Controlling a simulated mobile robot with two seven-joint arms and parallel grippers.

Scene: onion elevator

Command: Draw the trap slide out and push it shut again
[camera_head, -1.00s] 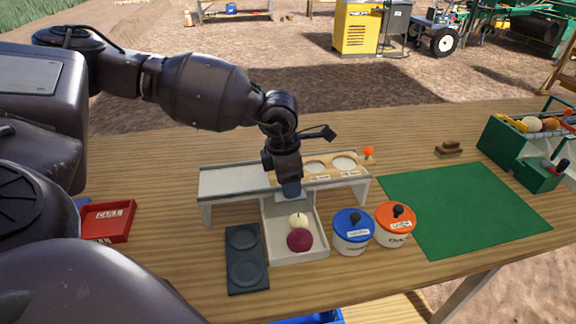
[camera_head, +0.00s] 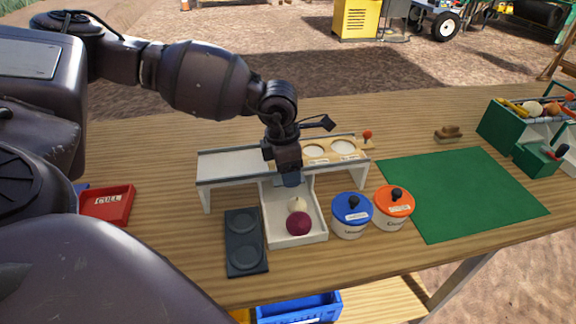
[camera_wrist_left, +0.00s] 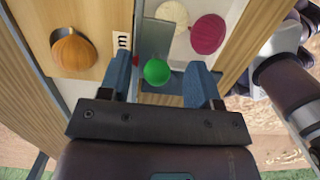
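A wooden strip with round holes and labels (camera_head: 330,152) lies along the white raised stand (camera_head: 229,163); a red-orange ball knob (camera_head: 367,134) is at its right end. My left gripper (camera_head: 287,180) points down at the stand's front, just behind the white tray (camera_head: 274,237). In the left wrist view a green ball knob (camera_wrist_left: 157,71) sits between the open fingers of my left gripper (camera_wrist_left: 160,85), with gaps on both sides. Which knob belongs to the trap slide is not clear. My right gripper is not in view.
The tray holds a cream onion (camera_head: 298,204) and a purple one (camera_head: 298,223). Blue-lidded (camera_head: 352,214) and orange-lidded (camera_head: 394,207) pots stand close right. A black two-ring plate (camera_head: 245,242) lies left. The green mat (camera_head: 460,193) is clear.

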